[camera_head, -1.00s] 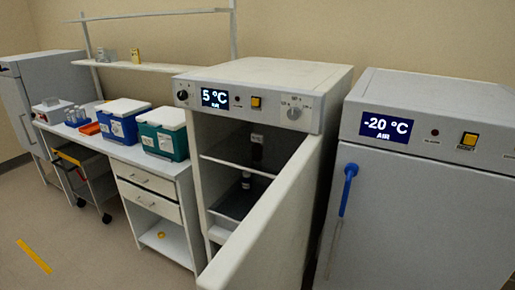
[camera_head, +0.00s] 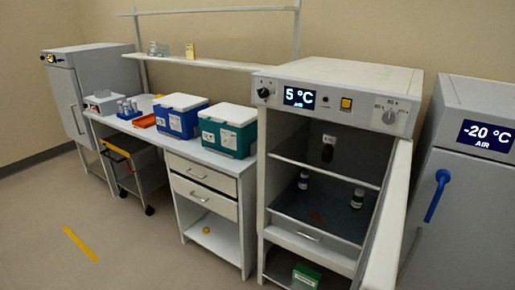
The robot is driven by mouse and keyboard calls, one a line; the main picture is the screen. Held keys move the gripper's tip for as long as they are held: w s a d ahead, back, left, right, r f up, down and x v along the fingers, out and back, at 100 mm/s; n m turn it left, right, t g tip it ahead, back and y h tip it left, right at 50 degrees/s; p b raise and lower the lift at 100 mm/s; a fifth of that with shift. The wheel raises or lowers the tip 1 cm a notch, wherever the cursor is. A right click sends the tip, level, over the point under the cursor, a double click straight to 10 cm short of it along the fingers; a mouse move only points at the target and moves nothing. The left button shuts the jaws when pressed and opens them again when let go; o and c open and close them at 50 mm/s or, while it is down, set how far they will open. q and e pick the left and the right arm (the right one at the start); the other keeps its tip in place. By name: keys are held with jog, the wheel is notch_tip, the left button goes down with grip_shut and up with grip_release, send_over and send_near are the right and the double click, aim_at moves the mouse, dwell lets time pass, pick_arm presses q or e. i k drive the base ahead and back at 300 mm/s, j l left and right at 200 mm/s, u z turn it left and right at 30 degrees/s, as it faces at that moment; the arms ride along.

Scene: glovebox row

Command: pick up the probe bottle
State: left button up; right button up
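The open 5 °C cabinet (camera_head: 283,113) stands right of centre. Inside it are small dark bottles with white labels. One bottle (camera_head: 328,152) is on the upper level. A second bottle (camera_head: 303,181) and a third bottle (camera_head: 357,198) stand lower, in the grey drawer or tray (camera_head: 320,219). I cannot read the labels, so I cannot tell which is the probe bottle. Neither of my grippers is in view.
The cabinet's open door (camera_head: 391,220) juts forward on its right. The closed -20 °C cabinet (camera_head: 470,195) is beyond it. A green box (camera_head: 305,275) sits below the tray. A bench with a teal cooler (camera_head: 228,137) and blue cooler (camera_head: 181,122) is left. Floor at left is clear.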

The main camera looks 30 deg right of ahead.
aim_at(327, 150)
jog(key=i+j+u, duration=0.15)
jog(key=i+j, duration=0.4)
jog(key=i, duration=0.2)
jog(key=i+l+z, duration=0.1)
jog(key=i+z, duration=0.15)
jog(key=z, duration=0.2)
jog(key=i+z, duration=0.25)
jog(key=z, duration=0.2)
jog(key=i+j+z, duration=0.1)
jog(key=i+z, duration=0.15)
jog(key=z, duration=0.2)
